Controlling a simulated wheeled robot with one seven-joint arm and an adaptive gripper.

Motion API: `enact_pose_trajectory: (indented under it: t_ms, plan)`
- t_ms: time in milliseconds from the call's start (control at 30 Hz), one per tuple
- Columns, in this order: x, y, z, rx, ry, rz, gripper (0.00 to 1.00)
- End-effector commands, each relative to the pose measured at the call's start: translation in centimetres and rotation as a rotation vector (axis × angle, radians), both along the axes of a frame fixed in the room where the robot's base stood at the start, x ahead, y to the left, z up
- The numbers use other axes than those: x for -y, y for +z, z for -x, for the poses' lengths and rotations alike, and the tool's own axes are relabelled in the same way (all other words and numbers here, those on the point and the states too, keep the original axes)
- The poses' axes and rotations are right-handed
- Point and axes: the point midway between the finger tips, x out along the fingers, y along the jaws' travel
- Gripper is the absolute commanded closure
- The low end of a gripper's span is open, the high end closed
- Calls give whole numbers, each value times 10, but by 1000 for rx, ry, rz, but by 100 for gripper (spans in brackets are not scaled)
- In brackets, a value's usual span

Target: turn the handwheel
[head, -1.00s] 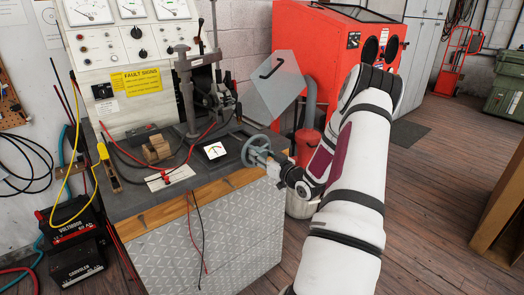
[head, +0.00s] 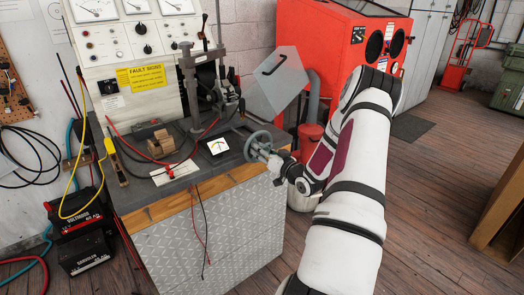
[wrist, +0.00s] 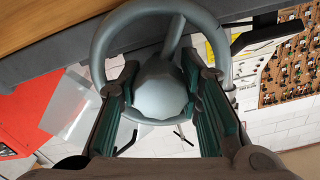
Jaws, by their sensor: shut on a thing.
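The grey handwheel (head: 257,146) is at the right front corner of the bench in the head view. In the wrist view, its rim arches across the top, with a spoke running to the rounded hub (wrist: 160,90). My gripper (head: 272,158) reaches the wheel from the right. In the wrist view, the two dark, green-padded fingers of my gripper (wrist: 160,98) stand on either side of the hub, shut on it. The far side of the hub is hidden.
The bench (head: 150,192) carries a small meter (head: 217,146), a press-like stand (head: 194,90), wooden blocks (head: 160,143) and loose cables. A red cabinet (head: 325,45) and a red canister (head: 311,135) stand behind my arm. Open floor lies to the right.

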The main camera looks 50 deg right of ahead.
Motion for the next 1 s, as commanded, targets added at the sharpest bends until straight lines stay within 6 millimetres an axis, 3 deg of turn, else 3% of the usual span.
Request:
enact_pose_trajectory:
  t_ms: [33,67,100,533,1000]
  plan:
    - [0,0,0,0,0,1,95]
    - [0,0,0,0,0,1,63]
    - [0,0,0,0,0,1,58]
    - [-1,0,9,-2,-2,2,58]
    - [-22,-1,94,-2,-3,0,58]
